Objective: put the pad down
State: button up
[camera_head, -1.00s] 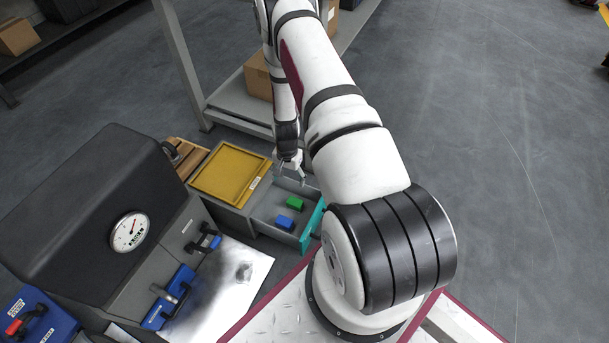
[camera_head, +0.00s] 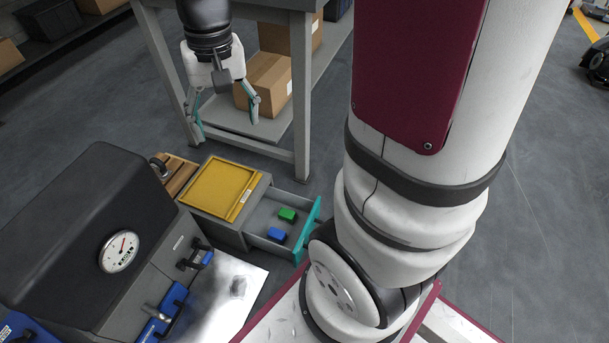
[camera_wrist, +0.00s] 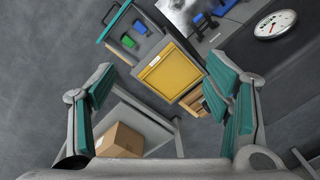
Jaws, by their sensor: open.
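A green pad-like block (camera_head: 287,214) and a blue one (camera_head: 276,235) lie apart on the floor of an open grey drawer (camera_head: 262,216) with a teal front (camera_head: 308,231). I cannot tell which of them the task calls the pad. Both also show in the wrist view, the green (camera_wrist: 128,41) and the blue (camera_wrist: 140,27), at the upper left. My gripper (camera_head: 228,127) is open and empty, with its teal-padded fingers spread wide. It hangs in the air behind and to the left of the drawer, above the cabinet's height.
A yellow tray top (camera_head: 217,187) covers the cabinet beside the drawer. A black machine with a gauge (camera_head: 119,251) stands at the left, with blue clamps (camera_head: 164,312) and a metal sheet (camera_head: 238,287) in front. A table with cardboard boxes (camera_head: 269,84) stands behind.

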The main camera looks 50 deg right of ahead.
jog(key=s+a+r+n, duration=0.2)
jog(key=s+r, duration=0.1)
jog(key=s, duration=0.8)
jog(key=s+a+r+n, duration=0.2)
jog(key=s+a+r, duration=0.1)
jog(key=s, duration=0.9)
jog(key=shift+r+n+h, duration=0.3)
jog(key=shift+r+n, duration=0.1)
jog(key=shift+r, duration=0.2)
jog(key=shift+s, duration=0.1)
notch_tip(320, 180, up, 36)
jog(key=t+p, duration=0.4)
jog(key=p, duration=3)
jog(key=shift+d, duration=0.2)
